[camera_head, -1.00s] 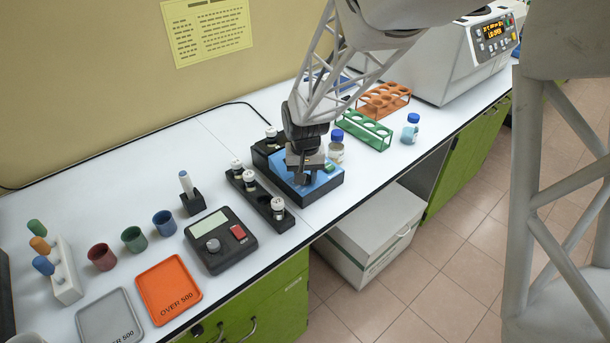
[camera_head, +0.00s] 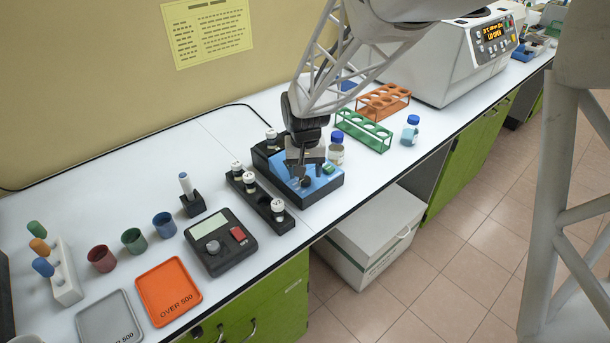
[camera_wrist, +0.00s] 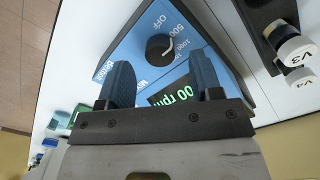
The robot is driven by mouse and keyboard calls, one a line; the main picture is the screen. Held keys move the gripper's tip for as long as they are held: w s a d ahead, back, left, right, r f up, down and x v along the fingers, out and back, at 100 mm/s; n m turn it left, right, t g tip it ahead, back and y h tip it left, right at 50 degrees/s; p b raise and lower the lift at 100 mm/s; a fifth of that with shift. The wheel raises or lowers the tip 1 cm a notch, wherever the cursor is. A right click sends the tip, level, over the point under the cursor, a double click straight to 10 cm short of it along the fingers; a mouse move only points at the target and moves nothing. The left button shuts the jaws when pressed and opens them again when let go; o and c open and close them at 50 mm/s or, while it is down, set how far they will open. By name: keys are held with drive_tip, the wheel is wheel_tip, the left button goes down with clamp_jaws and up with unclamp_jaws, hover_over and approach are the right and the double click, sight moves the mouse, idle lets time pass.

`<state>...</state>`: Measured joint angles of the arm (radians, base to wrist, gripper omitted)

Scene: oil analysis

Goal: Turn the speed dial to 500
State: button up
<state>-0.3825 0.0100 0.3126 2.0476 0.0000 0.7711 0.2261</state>
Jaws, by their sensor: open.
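The blue stirrer-like device (camera_head: 329,184) stands on the bench, with my gripper (camera_head: 304,178) over its front face.
A black holder with white-capped vials (camera_head: 262,200) stands close left of the device. A capped bottle (camera_head: 336,148) and a green rack (camera_head: 364,130) stand behind right. A black scale-like box (camera_head: 220,243) and orange tray (camera_head: 168,290) lie left. The bench's front edge is near.

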sight(306, 179)
drive_tip(key=shift+r, duration=2.6)
drive_tip(key=shift+s+d+r, duration=0.15)
drive_tip(key=shift+d, duration=0.05)
drive_tip(key=s+d+r+t, duration=0.1)
drive_tip(key=s+d+r, duration=0.2)
drive_tip(key=s+d, duration=0.4)
drive_tip(key=s+d+r+m, duration=0.1)
drive_tip(key=s+d+r, duration=0.3)
drive_tip(key=s+d, duration=0.4)
drive_tip(key=s+d+r+m+t, duration=0.1)
drive_tip(key=s+d+r, duration=0.2)
drive_tip(key=s+d, duration=0.5)
drive_tip(key=s, duration=0.5)
drive_tip(key=shift+s+d+r+t, duration=0.2)
drive_tip(key=shift+r+t, duration=0.1)
drive_tip(key=shift+r, duration=0.1)
drive_tip(key=shift+c, duration=0.3)
